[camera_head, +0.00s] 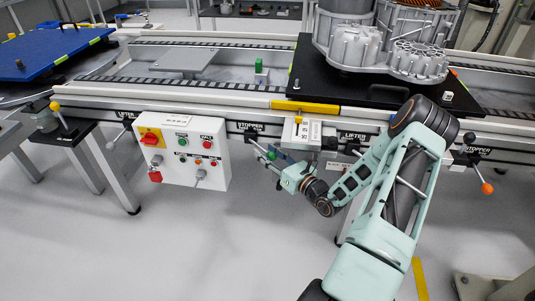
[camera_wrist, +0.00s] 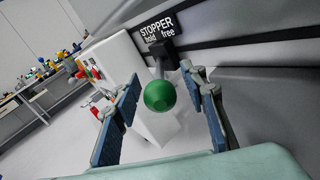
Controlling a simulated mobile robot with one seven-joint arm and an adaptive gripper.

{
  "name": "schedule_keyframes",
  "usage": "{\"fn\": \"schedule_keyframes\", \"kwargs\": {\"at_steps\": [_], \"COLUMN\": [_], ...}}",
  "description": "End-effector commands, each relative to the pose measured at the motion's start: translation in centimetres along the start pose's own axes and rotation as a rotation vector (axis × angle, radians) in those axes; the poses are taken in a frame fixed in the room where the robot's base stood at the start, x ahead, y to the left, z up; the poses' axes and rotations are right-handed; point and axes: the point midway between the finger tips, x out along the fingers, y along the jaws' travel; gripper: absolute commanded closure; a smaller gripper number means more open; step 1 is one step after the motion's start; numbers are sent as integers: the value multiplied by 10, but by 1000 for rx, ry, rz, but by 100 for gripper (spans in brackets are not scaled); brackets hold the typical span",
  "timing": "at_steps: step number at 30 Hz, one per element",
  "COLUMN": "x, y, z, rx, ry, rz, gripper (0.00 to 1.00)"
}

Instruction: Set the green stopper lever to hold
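The green stopper lever's ball knob (camera_wrist: 160,95) sits between my gripper's fingers in the wrist view, with clear gaps on both sides. Its dark pivot (camera_wrist: 163,50) is just under the STOPPER label (camera_wrist: 158,30), which reads "hold" on the left and "free" on the right. In the head view the green knob (camera_head: 271,155) hangs down and right of its STOPPER label (camera_head: 251,127). My gripper (camera_wrist: 163,108) is open, its blue-padded fingers on either side of the knob. In the head view it is small and partly hidden by the lever area.
A white control box (camera_head: 183,152) with buttons and a red switch stands just left of the lever. The LIFTER label (camera_head: 354,135) and another stopper lever with an orange knob (camera_head: 487,188) are to the right. The stator housing (camera_head: 380,45) rests on a black pallet above.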

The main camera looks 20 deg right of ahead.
Motion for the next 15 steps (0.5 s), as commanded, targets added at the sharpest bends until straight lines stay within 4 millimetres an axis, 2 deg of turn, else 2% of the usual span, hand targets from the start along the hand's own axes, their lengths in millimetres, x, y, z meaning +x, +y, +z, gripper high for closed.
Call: {"fn": "schedule_keyframes", "kwargs": {"at_steps": [4,15], "x": [0,0], "y": [0,0], "z": [0,0], "rx": [0,0], "ry": [0,0], "rz": [0,0], "gripper": [62,100]}}
